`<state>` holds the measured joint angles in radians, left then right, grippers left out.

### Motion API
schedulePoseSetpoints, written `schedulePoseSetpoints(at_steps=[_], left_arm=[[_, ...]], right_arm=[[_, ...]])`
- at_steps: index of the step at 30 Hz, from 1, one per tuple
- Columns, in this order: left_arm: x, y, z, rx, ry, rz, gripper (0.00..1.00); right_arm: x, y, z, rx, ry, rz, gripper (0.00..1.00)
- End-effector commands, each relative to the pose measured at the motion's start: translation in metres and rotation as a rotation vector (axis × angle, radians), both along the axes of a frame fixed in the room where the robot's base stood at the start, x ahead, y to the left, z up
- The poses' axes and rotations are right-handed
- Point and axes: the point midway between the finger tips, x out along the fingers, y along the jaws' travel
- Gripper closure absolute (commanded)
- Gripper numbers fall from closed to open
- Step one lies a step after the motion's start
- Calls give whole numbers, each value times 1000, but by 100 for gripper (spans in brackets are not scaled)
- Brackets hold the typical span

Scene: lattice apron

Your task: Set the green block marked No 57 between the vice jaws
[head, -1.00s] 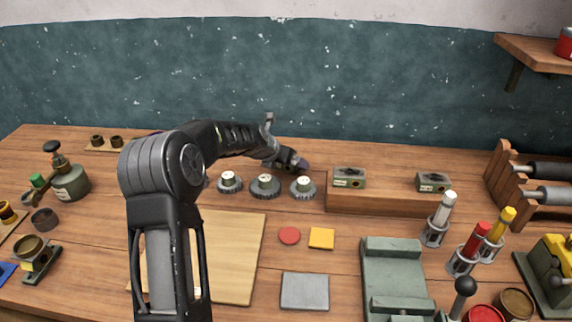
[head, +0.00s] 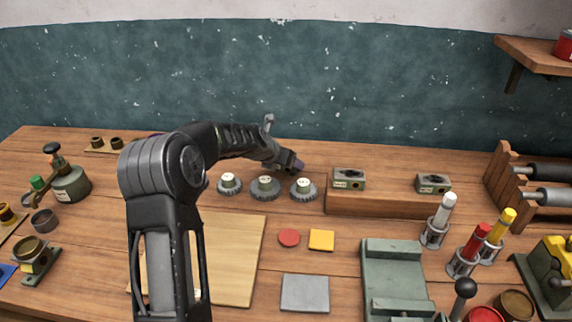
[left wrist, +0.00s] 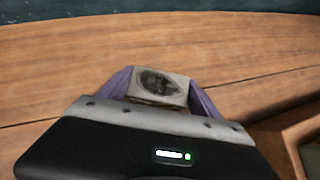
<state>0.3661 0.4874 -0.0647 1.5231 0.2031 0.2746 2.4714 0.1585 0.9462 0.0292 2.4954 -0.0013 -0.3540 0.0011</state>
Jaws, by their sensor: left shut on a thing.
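In the left wrist view my left gripper (left wrist: 158,92) is shut on a small pale grey-green block (left wrist: 158,84) with a dark round opening in its top. No number can be read on it. In the head view my left gripper (head: 296,165) is behind the gears and left of the wooden riser; the held block is hidden there. Two green blocks with pale labels, one at the left (head: 349,179) and one at the right (head: 433,184), sit on the riser; their labels are too small to read. The grey-green vice (head: 392,262) stands at the front right, partly cut off. My right gripper is not in view.
A red disc (head: 289,238), a yellow square (head: 321,240) and a grey plate (head: 305,293) lie left of the vice. Marker holders (head: 434,233) stand to its right. A wooden board (head: 235,260) lies behind my arm.

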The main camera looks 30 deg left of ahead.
Motion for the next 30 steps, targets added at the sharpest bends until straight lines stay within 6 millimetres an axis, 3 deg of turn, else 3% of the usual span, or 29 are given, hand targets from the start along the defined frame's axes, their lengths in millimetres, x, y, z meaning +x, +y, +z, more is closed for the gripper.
schedulePoseSetpoints(at_steps=[18,30], left_arm=[[0,0,0,0,0,0,99],[2,1,12,4,-7,1,100]], right_arm=[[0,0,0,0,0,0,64],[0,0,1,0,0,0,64]])
